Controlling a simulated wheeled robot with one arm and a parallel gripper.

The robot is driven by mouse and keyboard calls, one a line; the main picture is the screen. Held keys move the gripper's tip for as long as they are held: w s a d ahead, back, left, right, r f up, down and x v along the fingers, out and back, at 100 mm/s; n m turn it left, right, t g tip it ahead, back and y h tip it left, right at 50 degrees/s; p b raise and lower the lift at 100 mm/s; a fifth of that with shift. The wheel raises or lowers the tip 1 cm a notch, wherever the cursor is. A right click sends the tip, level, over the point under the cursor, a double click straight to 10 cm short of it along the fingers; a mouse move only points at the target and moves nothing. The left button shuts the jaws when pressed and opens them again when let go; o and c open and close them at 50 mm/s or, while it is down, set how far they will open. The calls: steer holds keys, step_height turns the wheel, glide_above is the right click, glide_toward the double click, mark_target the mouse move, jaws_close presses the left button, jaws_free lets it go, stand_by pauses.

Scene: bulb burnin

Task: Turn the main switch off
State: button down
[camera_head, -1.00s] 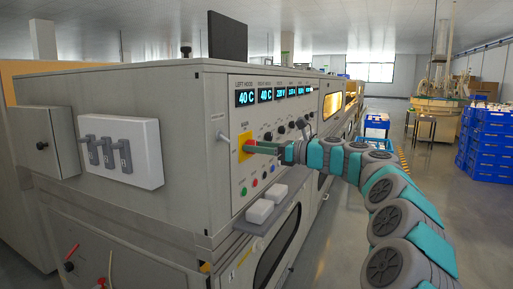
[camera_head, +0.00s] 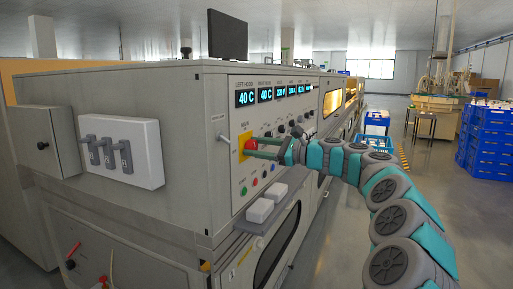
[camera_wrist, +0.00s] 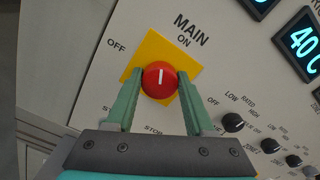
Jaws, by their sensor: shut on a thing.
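The main switch is a round red knob (camera_wrist: 160,79) with a white mark, on a yellow plate (camera_wrist: 152,48) labelled MAIN, ON and OFF. In the wrist view the white mark points nearly straight up, between the OFF label at upper left and the ON label at upper right. My gripper (camera_wrist: 161,75) has one green finger on each side of the knob and is shut on it. In the head view the red knob (camera_head: 250,146) shows at the tips of my gripper (camera_head: 252,147), and the yellow plate is partly hidden.
The grey machine's panel has lit displays (camera_head: 246,98) above the switch and several small black knobs (camera_wrist: 233,122) beside it. A ledge with white boxes (camera_head: 260,211) juts out below. A lever (camera_head: 223,139) sticks out to the left. Blue crates (camera_head: 484,145) stand far right.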

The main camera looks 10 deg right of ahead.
steer(key=n, duration=0.2)
steer(key=n+b, duration=0.1)
steer(key=n, duration=0.1)
steer(key=n+b, duration=0.1)
steer(key=shift+f+n, duration=0.25)
steer(key=shift+n, duration=0.15)
steer(key=n+b, duration=0.2)
steer(key=n, duration=0.1)
steer(key=shift+s+a+b, duration=0.1)
steer(key=shift+b, duration=0.2)
steer(key=shift+n+b, duration=0.85)
steer(key=shift+n, duration=0.75)
steer(key=shift+c, duration=1.3)
jaws_free()
steer(key=shift+r, duration=0.1)
